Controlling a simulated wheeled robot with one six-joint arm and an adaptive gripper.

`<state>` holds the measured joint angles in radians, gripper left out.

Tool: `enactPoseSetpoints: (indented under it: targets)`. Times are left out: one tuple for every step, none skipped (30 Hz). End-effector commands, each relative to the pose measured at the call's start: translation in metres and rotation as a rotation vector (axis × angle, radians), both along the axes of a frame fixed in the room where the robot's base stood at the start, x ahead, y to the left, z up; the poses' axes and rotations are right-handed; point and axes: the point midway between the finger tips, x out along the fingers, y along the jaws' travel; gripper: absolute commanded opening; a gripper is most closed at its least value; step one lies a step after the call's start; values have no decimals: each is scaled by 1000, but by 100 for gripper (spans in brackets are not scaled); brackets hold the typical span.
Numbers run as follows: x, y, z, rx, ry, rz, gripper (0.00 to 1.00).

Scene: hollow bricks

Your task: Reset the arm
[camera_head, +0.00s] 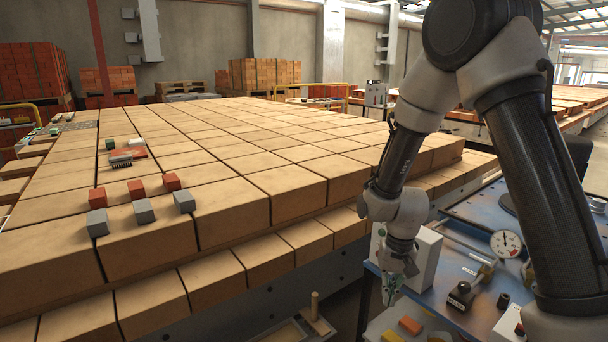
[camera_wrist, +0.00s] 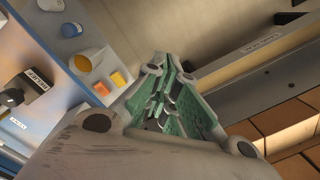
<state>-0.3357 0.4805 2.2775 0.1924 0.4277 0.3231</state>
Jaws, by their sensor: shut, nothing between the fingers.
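My gripper (camera_head: 391,288) hangs at the end of my arm on the right side of the head view, pointing down beside the blue workbench (camera_head: 462,318). In the wrist view its green-padded fingers (camera_wrist: 172,88) are together with nothing between them. My arm reaches down from the upper right, and the gripper is to the right of the brick bed and apart from it. A white box on the bench stands partly behind the wrist.
Large tan bricks (camera_head: 240,171) fill the left and middle in layers. Small red blocks (camera_head: 136,189) and grey blocks (camera_head: 144,211) sit on top. The bench holds a dial gauge (camera_head: 506,243) and a black clamp (camera_head: 461,296). A yellow block (camera_wrist: 118,79) and an orange block (camera_wrist: 101,89) lie on a lower shelf.

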Motion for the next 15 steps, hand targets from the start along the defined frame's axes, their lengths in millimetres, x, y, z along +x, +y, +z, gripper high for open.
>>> enactPoseSetpoints:
  targets:
    - [-12, -11, 30, 4, 9, 59, 0]
    - [-21, -19, 46, 4, 20, 98, 0]
    - [-33, -29, 67, 3, 30, 147, 0]
    - [-43, -36, 82, 3, 37, 180, 0]
    - [-52, -44, 96, 2, 42, 209, 0]
    - [-65, -53, 114, 0, 43, 243, 0]
    - [-74, -61, 128, -2, 42, 265, 0]
    - [-84, -68, 140, -4, 41, 283, 0]
    - [-96, -77, 155, -9, 32, 301, 0]
    - [-105, -84, 166, -13, 24, 312, 0]
    - [-114, -91, 176, -17, 14, 317, 0]
    - [-125, -99, 189, -23, -6, 317, 0]
    - [-133, -105, 198, -29, -26, 313, 0]
    - [-140, -110, 207, -35, -48, 304, 0]
    - [-149, -117, 217, -42, -84, 290, 0]
